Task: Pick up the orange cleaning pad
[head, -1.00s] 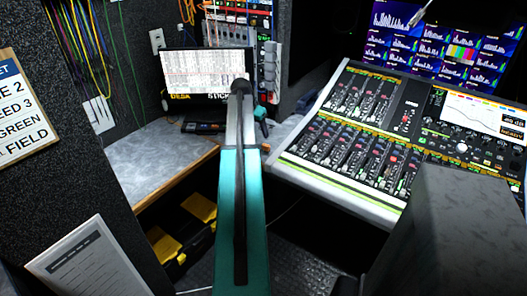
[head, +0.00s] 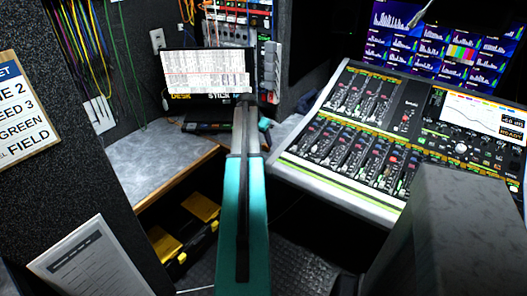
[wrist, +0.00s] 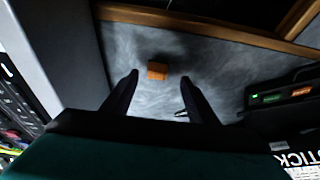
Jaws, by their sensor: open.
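The orange cleaning pad (wrist: 157,70) is a small orange block on a grey, scuffed desk top in the wrist view. My gripper (wrist: 159,77) is open and empty, its two dark fingers spread. In the picture the pad lies between and slightly beyond the fingertips, apart from both. The height of the fingers over the desk is hard to tell. In the head view my arm hides the pad and most of the gripper.
The grey desk (head: 160,165) has a wooden front edge. A monitor (head: 208,75) and a dark device with lit labels (wrist: 285,97) stand at its back. The mixing console (head: 400,145) is to the right. A small pale, pointed object (wrist: 181,113) shows near the right finger.

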